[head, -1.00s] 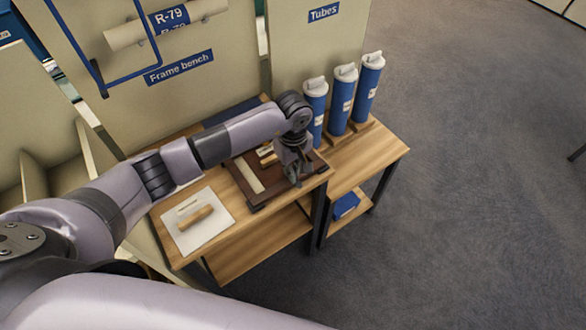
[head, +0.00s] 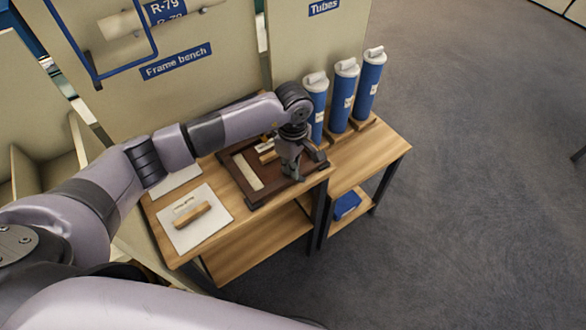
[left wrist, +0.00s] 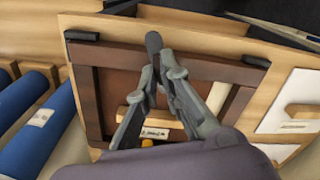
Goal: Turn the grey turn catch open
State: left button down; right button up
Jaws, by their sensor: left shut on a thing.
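The grey turn catch (left wrist: 153,42) shows in the left wrist view as a dark rounded tab on the rail of a brown wooden frame (left wrist: 205,68). My left gripper (left wrist: 160,63) is shut on the catch, its fingertips at the tab's near end. In the head view my left gripper (head: 291,175) points down at the front right part of the frame (head: 258,200), which lies on the bench. The catch is hidden there by the gripper. My right gripper is not in view.
Blue tubes (head: 343,95) with white caps stand right of the frame. A white sheet (head: 190,235) with a wooden-handled tool (head: 193,215) lies on the bench to the left. A blue box (head: 347,204) sits on the lower shelf. The grey floor at right is clear.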

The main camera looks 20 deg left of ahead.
pick_arm(q)
jog(key=n+b, duration=0.2)
jog(key=n, duration=0.1)
jog(key=shift+f+n, duration=0.15)
jog(key=shift+n, duration=0.15)
jog(key=n+b, duration=0.2)
jog(key=n, duration=0.1)
jog(key=shift+n, duration=0.3)
jog(key=n+b, duration=0.1)
jog(key=n, duration=0.1)
jog(key=shift+n, duration=0.4)
jog(key=shift+n+b, duration=0.75)
jog(key=shift+n, duration=1.05)
jog(key=shift+r, duration=0.2)
jog(key=shift+w, duration=0.1)
jog(key=c, duration=1.8)
grip_release()
jog(key=shift+o, duration=0.2)
